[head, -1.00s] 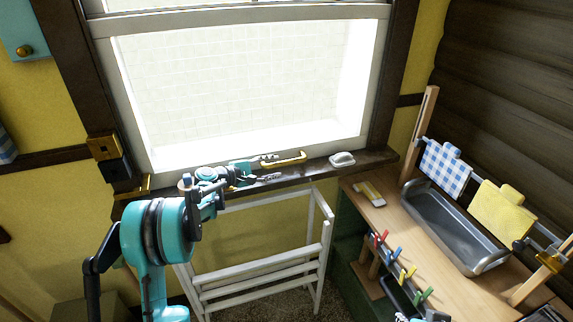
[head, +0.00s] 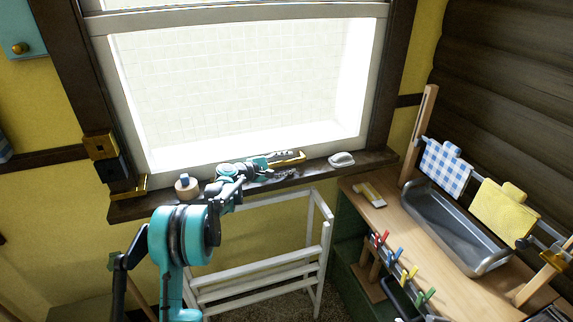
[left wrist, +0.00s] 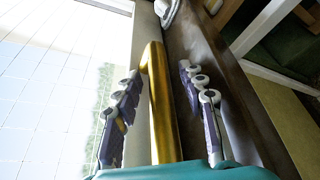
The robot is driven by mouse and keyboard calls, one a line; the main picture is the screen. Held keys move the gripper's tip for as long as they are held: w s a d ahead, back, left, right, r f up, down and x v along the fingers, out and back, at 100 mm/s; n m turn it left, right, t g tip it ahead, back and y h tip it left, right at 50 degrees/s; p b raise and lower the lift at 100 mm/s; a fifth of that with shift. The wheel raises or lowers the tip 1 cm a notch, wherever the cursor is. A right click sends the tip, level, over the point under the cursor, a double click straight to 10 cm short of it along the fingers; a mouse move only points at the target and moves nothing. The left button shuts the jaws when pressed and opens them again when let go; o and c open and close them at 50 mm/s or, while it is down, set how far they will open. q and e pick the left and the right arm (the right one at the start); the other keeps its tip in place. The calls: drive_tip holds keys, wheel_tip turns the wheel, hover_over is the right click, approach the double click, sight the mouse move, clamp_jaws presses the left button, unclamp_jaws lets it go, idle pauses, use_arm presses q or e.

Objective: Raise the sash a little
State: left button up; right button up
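The window sash (head: 138,97) is a white frame around a bright tiled pane, standing low against the dark sill. A brass lift handle (head: 292,158) is at its bottom rail; it shows as a gold bar in the left wrist view (left wrist: 163,105). My left gripper (head: 283,165) is at the handle, its arm coming from the left. In the left wrist view its two fingers (left wrist: 160,85) are open on either side of the bar, with visible gaps to both. The near end of the bar is hidden by the gripper's palm. My right gripper is not in view.
On the sill (head: 128,208) stand a small round jar (head: 186,186) at left and a white soap-like object (head: 341,159) at right. A white rack (head: 262,271) is below. A wooden bench (head: 372,208) with a grey metal tub (head: 455,228) is at right.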

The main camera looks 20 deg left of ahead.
use_arm(q)
clamp_jaws()
wheel_tip(320, 180, up, 15)
drive_tip(key=p, duration=0.8)
drive_tip(key=shift+r+p, duration=0.15)
drive_tip(key=shift+p, duration=0.2)
drive_tip(key=shift+o, duration=0.4)
unclamp_jaws()
drive_tip(key=shift+a, duration=0.1)
drive_tip(key=v, duration=1.2)
